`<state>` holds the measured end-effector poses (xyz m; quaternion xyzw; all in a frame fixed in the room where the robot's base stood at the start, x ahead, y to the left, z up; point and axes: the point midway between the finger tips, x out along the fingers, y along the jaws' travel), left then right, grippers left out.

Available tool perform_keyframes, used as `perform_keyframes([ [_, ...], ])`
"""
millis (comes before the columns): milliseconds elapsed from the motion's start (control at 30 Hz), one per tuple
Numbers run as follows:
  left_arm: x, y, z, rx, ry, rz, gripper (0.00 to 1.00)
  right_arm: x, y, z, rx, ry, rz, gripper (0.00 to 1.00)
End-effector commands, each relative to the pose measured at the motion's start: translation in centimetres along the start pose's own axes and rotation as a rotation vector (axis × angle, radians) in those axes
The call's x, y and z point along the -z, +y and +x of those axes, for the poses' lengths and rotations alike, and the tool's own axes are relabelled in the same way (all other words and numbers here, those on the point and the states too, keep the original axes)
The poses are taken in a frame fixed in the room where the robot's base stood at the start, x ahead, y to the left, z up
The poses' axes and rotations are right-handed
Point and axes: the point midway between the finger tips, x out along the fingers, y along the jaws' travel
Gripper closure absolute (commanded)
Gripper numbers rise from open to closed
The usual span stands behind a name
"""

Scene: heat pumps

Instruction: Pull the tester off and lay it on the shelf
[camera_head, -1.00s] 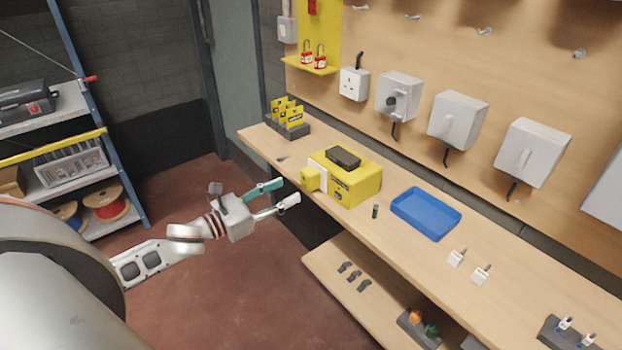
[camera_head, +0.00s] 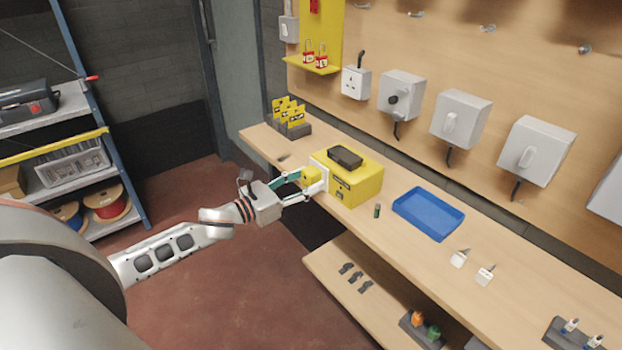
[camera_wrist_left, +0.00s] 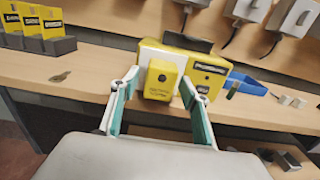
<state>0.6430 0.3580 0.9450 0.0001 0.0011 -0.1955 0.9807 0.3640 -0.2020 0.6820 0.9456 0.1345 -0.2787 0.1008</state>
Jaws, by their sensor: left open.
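The tester is a small yellow block (camera_head: 312,178) on the near left face of a larger yellow box (camera_head: 358,187) that stands on the workbench. In the left wrist view the tester (camera_wrist_left: 161,78) sits against the box's white panel, between my fingers. My left gripper (camera_head: 303,183) is open, with one finger on each side of the tester. I cannot tell whether either finger touches it. A lower shelf (camera_head: 335,262) runs under the bench top. My right gripper is not in view.
A black device (camera_head: 345,156) lies on the yellow box. A blue tray (camera_head: 428,214), a small green cylinder (camera_head: 377,210) and white plugs (camera_head: 484,274) are to its right. Yellow cards (camera_head: 290,114) stand behind left. Small black clips (camera_head: 355,278) lie on the lower shelf.

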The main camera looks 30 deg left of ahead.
Motion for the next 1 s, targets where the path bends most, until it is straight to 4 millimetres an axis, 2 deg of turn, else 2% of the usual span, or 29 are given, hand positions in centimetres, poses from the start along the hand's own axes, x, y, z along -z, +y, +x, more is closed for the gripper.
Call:
perform_keyframes([
  [33,0.0,0.0,0.0,0.000,0.000,0.000,0.62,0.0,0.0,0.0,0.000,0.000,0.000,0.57],
  [133,0.0,0.0,0.0,0.000,0.000,0.000,0.88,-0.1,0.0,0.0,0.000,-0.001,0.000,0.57],
  [167,0.0,0.0,0.0,0.000,0.000,0.000,0.92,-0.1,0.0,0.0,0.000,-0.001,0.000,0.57],
  [233,0.0,0.0,0.0,0.000,-0.001,0.000,0.92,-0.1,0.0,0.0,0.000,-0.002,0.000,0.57],
  [267,0.0,0.0,0.0,0.000,-0.001,0.000,0.96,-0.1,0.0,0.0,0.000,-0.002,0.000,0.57],
  [667,0.0,-0.1,-0.4,0.001,0.000,-0.001,0.96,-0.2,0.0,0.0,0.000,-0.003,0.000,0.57],
  [1000,0.0,0.0,-2.2,0.000,-0.001,-0.001,0.96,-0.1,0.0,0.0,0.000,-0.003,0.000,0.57],
])
